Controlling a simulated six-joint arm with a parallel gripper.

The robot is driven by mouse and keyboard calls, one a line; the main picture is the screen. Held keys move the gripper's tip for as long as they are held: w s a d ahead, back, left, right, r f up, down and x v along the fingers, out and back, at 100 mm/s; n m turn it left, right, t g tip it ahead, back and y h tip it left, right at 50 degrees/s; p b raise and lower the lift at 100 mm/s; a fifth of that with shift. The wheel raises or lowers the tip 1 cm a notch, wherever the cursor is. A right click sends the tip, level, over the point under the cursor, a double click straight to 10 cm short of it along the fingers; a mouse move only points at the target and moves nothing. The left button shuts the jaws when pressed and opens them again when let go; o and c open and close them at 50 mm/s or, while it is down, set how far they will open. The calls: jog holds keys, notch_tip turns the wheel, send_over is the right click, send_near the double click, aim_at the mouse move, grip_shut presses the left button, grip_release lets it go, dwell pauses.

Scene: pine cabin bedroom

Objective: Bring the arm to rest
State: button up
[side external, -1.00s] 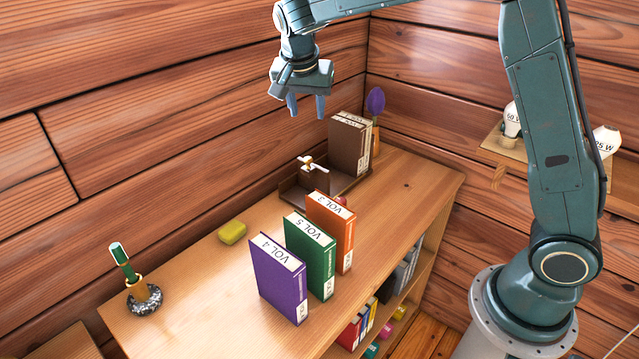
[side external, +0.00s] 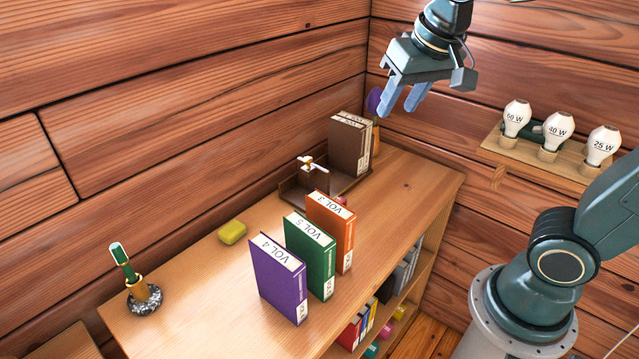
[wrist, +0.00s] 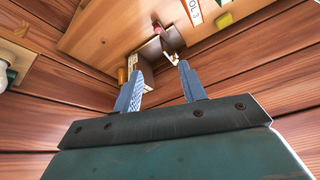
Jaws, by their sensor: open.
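My gripper (side external: 406,99) is open and empty in the side external view, held in the air above the far end of the wooden shelf top (side external: 410,185). Its two blue fingers point down and stand apart, clear of the objects below. In the wrist view the two fingers (wrist: 160,88) are spread with nothing between them. The finger on the left partly covers the view of the brown books and the far end of the shelf.
Purple (side external: 279,280), green (side external: 310,257) and orange (side external: 331,232) books stand on the shelf. Brown books (side external: 347,148) stand in a brown holder (side external: 292,192). A yellow block (side external: 232,232) and a pen stand (side external: 145,297) are further left. Three bulbs (side external: 557,131) stand on a wall shelf.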

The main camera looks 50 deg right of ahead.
jog(key=s+a+f+n+t+y, duration=0.1)
jog(key=s+a+f+n, duration=0.1)
jog(key=s, duration=0.9)
jog(key=shift+s+a+f+n, duration=0.2)
jog(key=shift+f+n, duration=0.65)
jog(key=shift+n, duration=0.35)
